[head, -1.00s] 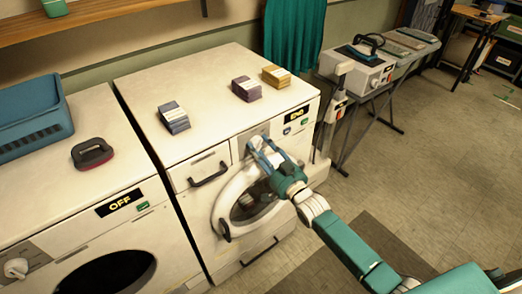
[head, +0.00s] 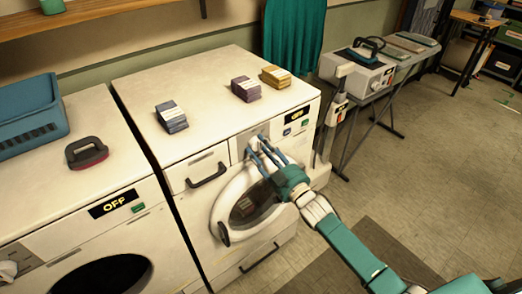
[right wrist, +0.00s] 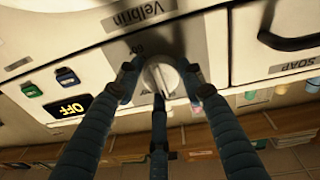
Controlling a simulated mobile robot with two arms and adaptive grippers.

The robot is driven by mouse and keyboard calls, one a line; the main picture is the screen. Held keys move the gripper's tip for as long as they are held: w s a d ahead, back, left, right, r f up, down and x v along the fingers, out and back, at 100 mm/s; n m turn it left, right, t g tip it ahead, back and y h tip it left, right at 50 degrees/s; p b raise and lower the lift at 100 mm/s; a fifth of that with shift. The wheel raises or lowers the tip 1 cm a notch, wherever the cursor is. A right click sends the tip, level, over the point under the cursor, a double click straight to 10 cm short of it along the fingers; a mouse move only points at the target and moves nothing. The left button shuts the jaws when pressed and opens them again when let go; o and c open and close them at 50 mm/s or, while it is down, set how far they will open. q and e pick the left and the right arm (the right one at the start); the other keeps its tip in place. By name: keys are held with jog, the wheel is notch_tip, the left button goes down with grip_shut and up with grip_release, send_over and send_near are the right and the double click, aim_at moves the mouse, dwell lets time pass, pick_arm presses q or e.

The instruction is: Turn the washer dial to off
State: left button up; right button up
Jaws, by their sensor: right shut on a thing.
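The washer (head: 130,85) in the middle has a white dial (right wrist: 163,72) on a grey panel. My right gripper (head: 264,151) is at this dial, with its blue fingers shut around it; the fingers cover part of the dial in the head view. In the right wrist view the fingers (right wrist: 160,82) stand on either side of the dial, with a third below it. The washer's display (right wrist: 72,107) reads OFF in the right wrist view; in the head view its lit display (head: 297,115) is too small to read surely. My left gripper is out of view.
A second washer (head: 55,205) at left has its own display (head: 114,203) reading OFF. Small stacks (head: 171,117) lie on the middle washer. The round door (head: 222,200) is below my gripper.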

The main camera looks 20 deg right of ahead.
jog(key=shift+s+f, duration=0.15)
jog(key=shift+f, duration=0.4)
jog(key=o, duration=1)
jog(key=shift+o, duration=0.7)
jog(key=shift+a+r, duration=0.1)
jog(key=shift+r, duration=0.05)
jog(key=shift+r, duration=0.15)
jog(key=r+v, duration=0.1)
jog(key=v, duration=1.1)
jog(key=shift+f, duration=0.45)
